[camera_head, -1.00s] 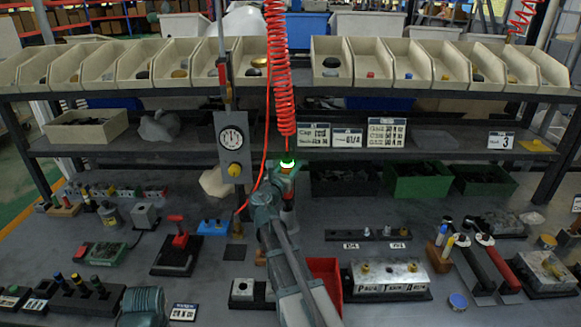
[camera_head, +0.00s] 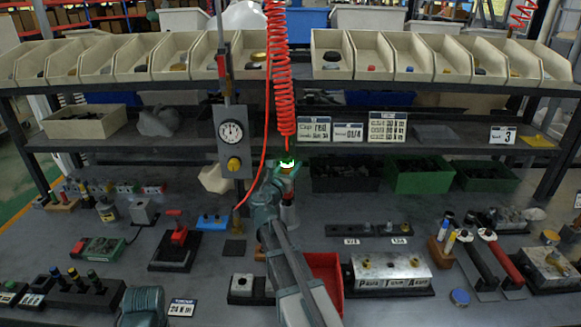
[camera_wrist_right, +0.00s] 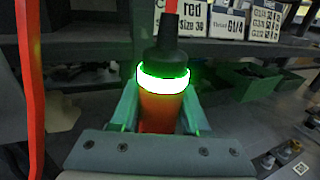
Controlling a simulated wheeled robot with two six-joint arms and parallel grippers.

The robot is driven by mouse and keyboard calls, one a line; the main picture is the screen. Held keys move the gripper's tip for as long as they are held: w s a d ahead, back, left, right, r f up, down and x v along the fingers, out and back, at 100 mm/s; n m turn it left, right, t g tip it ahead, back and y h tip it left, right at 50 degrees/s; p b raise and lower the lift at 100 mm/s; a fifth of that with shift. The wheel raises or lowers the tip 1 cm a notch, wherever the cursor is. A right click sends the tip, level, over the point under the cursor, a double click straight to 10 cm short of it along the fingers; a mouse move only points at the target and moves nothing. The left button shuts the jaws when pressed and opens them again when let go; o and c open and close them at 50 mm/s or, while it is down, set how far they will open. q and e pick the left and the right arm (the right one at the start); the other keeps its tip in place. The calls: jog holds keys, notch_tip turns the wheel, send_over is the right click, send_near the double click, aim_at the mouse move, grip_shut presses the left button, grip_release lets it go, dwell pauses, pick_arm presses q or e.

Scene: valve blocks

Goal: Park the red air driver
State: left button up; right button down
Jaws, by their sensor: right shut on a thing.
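The red air driver (camera_wrist_right: 160,112) hangs upright on a red coiled hose (camera_head: 281,85), with a dark top and a glowing green ring (camera_wrist_right: 163,78). My right gripper (camera_head: 287,178) is shut around its red body; in the right wrist view the fingers (camera_wrist_right: 160,118) flank it on both sides. The driver's lower end is partly hidden by my right arm in the head view. A grey upright panel with a gauge (camera_head: 232,140) and a yellow knob stands left of it. Part of my left arm shows at the bottom left; its fingers are not visible.
A red bin (camera_head: 326,272) and a metal valve block (camera_head: 390,273) lie right of my right arm. A black stand with a red part (camera_head: 177,245) sits to the left. Green bins (camera_head: 420,174) stand behind, under the shelf.

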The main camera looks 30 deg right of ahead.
jog(key=shift+f+b, duration=1.1)
jog(key=shift+f, duration=0.1)
jog(key=shift+c, duration=1.5)
grip_release()
jog(key=v, duration=1.4)
jog(key=shift+d, duration=0.15)
